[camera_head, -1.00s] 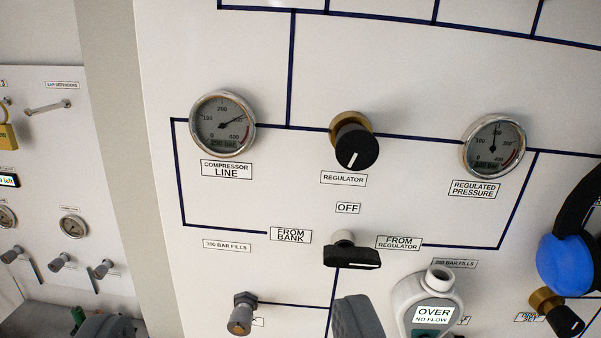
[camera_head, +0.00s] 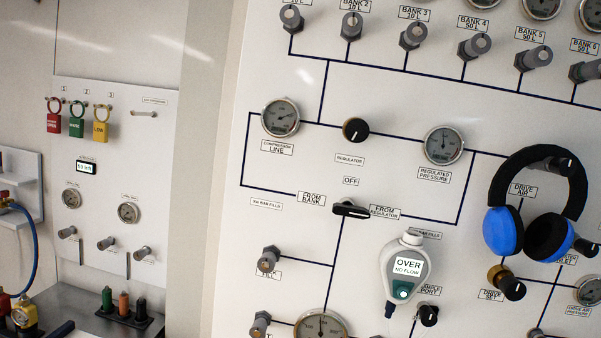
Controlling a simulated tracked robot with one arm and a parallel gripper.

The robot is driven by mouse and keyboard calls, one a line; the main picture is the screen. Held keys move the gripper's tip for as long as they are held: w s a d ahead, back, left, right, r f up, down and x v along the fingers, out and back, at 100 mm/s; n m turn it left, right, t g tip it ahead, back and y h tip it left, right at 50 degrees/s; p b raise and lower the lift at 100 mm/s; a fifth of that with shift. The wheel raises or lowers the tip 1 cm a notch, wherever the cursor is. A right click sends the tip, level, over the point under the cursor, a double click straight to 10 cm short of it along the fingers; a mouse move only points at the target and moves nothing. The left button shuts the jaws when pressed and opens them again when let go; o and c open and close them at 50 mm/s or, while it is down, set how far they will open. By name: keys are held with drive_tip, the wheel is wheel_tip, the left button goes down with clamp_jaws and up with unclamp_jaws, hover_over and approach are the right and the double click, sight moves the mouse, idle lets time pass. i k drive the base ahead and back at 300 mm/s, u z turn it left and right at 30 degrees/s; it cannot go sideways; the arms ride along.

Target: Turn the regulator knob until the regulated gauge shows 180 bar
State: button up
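The regulator knob (camera_head: 356,130) is a black round knob with a brass collar, on the white panel (camera_head: 290,225) between two gauges. Its white mark is small and its exact direction is hard to tell. The regulated pressure gauge (camera_head: 444,145) sits to its right, round with a chrome rim. Its needle points roughly upward; the scale and the digital reading are too small to read. The compressor line gauge (camera_head: 281,118) is to the knob's left. My gripper does not show in the present view, and nothing touches the knob.
Below the knob are a black selector handle (camera_head: 351,209) and a hanging grey device (camera_head: 406,267) reading OVER, NO FLOW. Blue and black headphones (camera_head: 502,232) hang at right. Bank valves (camera_head: 352,27) line the top. A side panel (camera_head: 145,185) with padlocks is at left.

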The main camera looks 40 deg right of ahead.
sight(357, 130)
drive_tip(key=u, duration=1.3)
drive_tip(key=k, duration=1.1)
drive_tip(key=z, duration=1.85)
drive_tip(key=i, duration=1)
drive_tip(key=u, duration=0.05)
